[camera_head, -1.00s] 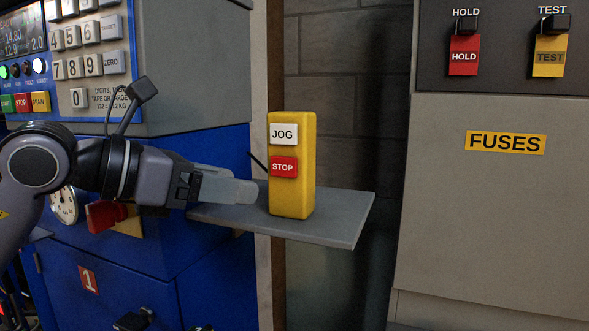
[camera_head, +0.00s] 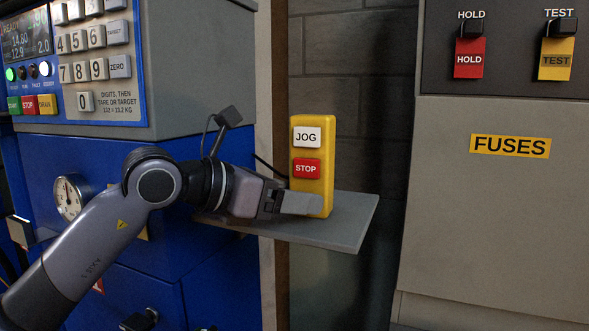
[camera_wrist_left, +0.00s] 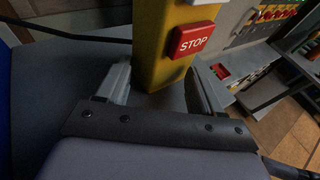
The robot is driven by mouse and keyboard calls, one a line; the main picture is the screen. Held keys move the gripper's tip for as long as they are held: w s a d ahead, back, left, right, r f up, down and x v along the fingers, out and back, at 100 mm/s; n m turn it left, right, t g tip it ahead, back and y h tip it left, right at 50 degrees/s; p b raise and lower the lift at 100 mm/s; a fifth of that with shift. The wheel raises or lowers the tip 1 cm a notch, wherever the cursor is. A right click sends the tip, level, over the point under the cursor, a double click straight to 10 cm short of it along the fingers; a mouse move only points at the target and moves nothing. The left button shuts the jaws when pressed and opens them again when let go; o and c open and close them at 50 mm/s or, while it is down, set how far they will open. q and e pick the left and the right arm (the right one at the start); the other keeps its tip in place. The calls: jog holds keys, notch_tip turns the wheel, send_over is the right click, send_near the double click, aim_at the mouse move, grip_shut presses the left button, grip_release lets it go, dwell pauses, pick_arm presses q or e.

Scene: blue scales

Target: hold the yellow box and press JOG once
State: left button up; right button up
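The yellow box (camera_head: 314,192) stands upright on a grey shelf (camera_head: 345,225). It has a white JOG button (camera_head: 307,137) above a red STOP button (camera_head: 306,168). My left gripper (camera_head: 303,203) is low at the box, one finger crossing in front of its base. In the left wrist view, the fingers (camera_wrist_left: 160,85) lie on either side of the lower box (camera_wrist_left: 155,60), very close to it. I cannot tell whether both press on it. STOP (camera_wrist_left: 193,40) shows there; JOG is mostly cut off. My right gripper is not in view.
A dark cable (camera_head: 268,165) runs behind the box on the left. The blue scales cabinet (camera_head: 215,150) with keypad stands left. A grey FUSES cabinet (camera_head: 500,220) with HOLD and TEST switches stands right. The right end of the shelf is clear.

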pick_arm(q)
grip_shut()
jog(key=shift+o, duration=1.8)
grip_release()
